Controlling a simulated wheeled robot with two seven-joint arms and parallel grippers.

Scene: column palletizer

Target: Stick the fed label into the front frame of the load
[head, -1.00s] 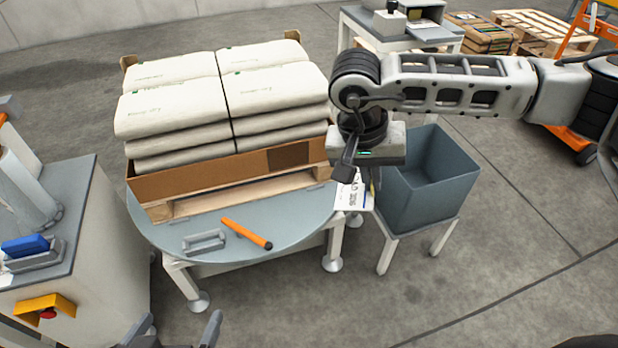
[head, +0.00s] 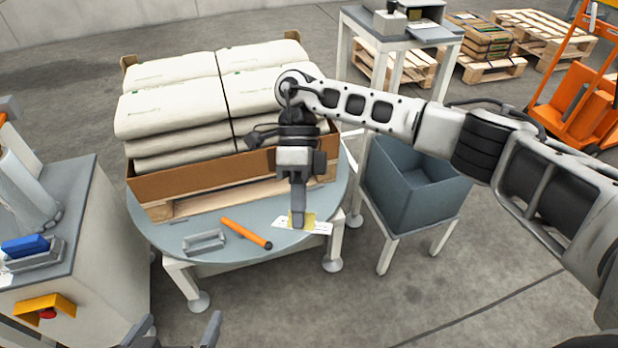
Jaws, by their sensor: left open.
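The label (head: 318,228) is a white printed piece at the tip of my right gripper (head: 298,222). The gripper points down and seems shut on it, over the front right of the round grey table. A small yellow patch shows beside the fingertips. The load (head: 175,108) is stacked pale sacks in a brown cardboard tray (head: 200,180) on a wooden pallet. The right part of the tray's front, where a frame would be, is largely hidden behind my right gripper. My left gripper (head: 176,333) is open and empty at the bottom edge, apart from the table.
An orange-handled tool (head: 245,233) and a grey metal handle-like piece (head: 204,241) lie on the table (head: 160,236). A blue-grey bin (head: 405,190) stands to the right. A cabinet (head: 95,230) with a red button stands left. Pallets and an orange truck are behind right.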

